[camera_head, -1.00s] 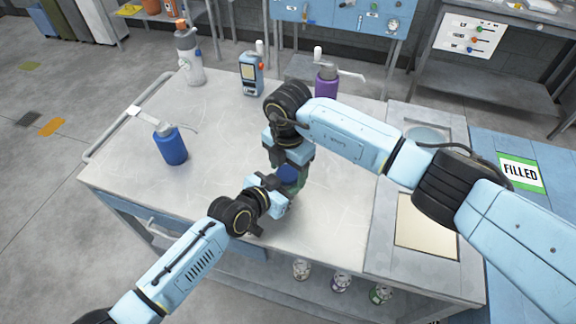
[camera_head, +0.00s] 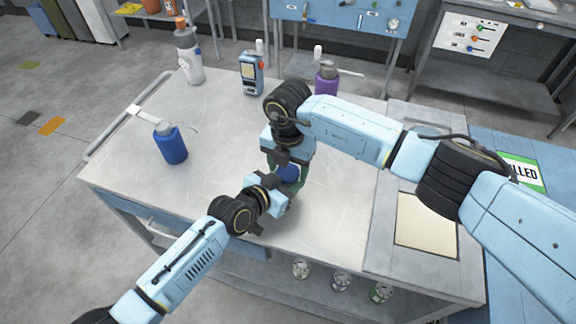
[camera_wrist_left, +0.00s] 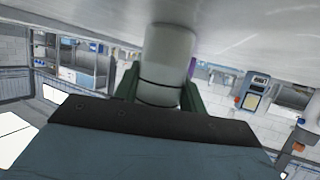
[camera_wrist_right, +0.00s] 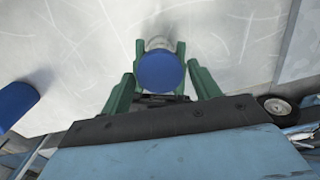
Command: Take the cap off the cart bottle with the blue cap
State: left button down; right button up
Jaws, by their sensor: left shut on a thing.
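The cart bottle has a pale grey-white body that shows in the left wrist view (camera_wrist_left: 166,62). My left gripper (camera_wrist_left: 160,88) is shut on this body from the side, one green finger on each side. The blue cap (camera_wrist_right: 160,70) sits on top of the bottle, seen from above in the right wrist view and partly in the head view (camera_head: 288,173). My right gripper (camera_wrist_right: 162,90) is open above it, pointing down. Its green fingers stand apart on either side of the cap, with gaps visible. The bottle's lower part is hidden in the head view by my grippers.
A blue bottle (camera_head: 171,146) with a spout stands left on the cart top (camera_head: 225,130). A white-grey bottle (camera_head: 188,58), a blue handheld device (camera_head: 251,74) and a purple bottle (camera_head: 326,80) stand along the back. The cart top's front left is clear.

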jog(key=shift+o, duration=1.4)
jog(key=shift+r, duration=2.25)
pick_arm(q)
jog(key=c, duration=0.7)
grip_release()
jog(key=shift+c, duration=0.2)
